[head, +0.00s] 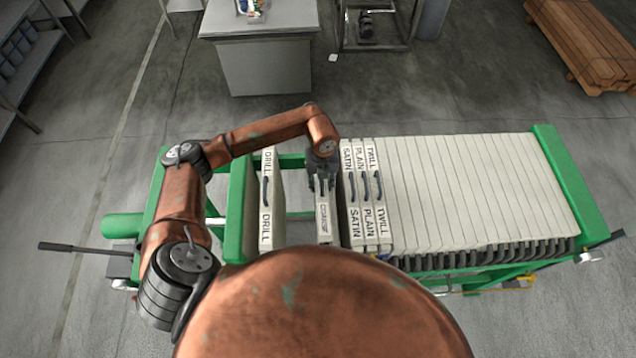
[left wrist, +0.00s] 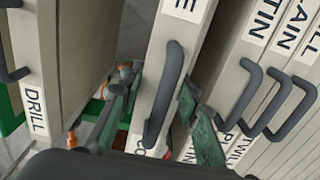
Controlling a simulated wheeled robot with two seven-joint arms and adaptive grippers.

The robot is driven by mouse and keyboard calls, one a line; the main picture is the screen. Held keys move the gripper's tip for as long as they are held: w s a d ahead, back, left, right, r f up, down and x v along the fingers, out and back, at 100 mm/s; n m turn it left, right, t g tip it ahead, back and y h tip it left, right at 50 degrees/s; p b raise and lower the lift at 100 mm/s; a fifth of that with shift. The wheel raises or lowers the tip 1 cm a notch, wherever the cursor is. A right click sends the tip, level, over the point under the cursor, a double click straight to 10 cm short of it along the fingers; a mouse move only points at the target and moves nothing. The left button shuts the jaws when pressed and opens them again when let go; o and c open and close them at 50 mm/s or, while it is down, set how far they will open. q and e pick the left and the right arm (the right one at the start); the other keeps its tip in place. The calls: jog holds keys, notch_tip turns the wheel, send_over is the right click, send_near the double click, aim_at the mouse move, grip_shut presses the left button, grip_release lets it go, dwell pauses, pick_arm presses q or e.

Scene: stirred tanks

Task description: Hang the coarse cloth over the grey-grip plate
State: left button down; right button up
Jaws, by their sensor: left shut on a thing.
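A pale slab with a label starting "CO" (head: 323,218) hangs in the gap of the green frame, between the DRILL slab and the SATIN slab. The rest of its label is too small to read surely. Its dark grey grip (left wrist: 165,95) shows in the left wrist view. My left gripper (head: 322,188) is over this slab from above, shut on it, with one finger on each side in the left wrist view. I cannot tell cloth from plate on the slabs. My right gripper is not in view.
The DRILL slab (head: 267,195) stands to the left across a gap. SATIN (head: 347,195), PLAIN (head: 360,195) and TWILL (head: 374,195) slabs stand close on the right, before a pack of plain plates (head: 480,190). The green frame (head: 568,180) encloses them. A grey cabinet (head: 265,65) stands beyond.

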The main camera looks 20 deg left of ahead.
pick_arm(q)
jog(key=shift+w+d, duration=0.3)
jog(key=shift+d, duration=0.3)
jog(key=shift+w+d, duration=0.3)
jog(key=shift+d, duration=0.3)
jog(key=shift+f+b, duration=0.3)
jog(key=shift+b, duration=0.1)
jog(key=shift+f+b, duration=0.55)
jog(key=shift+f, duration=0.05)
jog(key=shift+f+b, duration=0.5)
jog(key=shift+f, duration=0.15)
jog(key=shift+f+b, duration=0.45)
jog(key=shift+f, duration=0.15)
jog(key=c, duration=1.4)
grip_release()
jog(key=shift+o, duration=0.2)
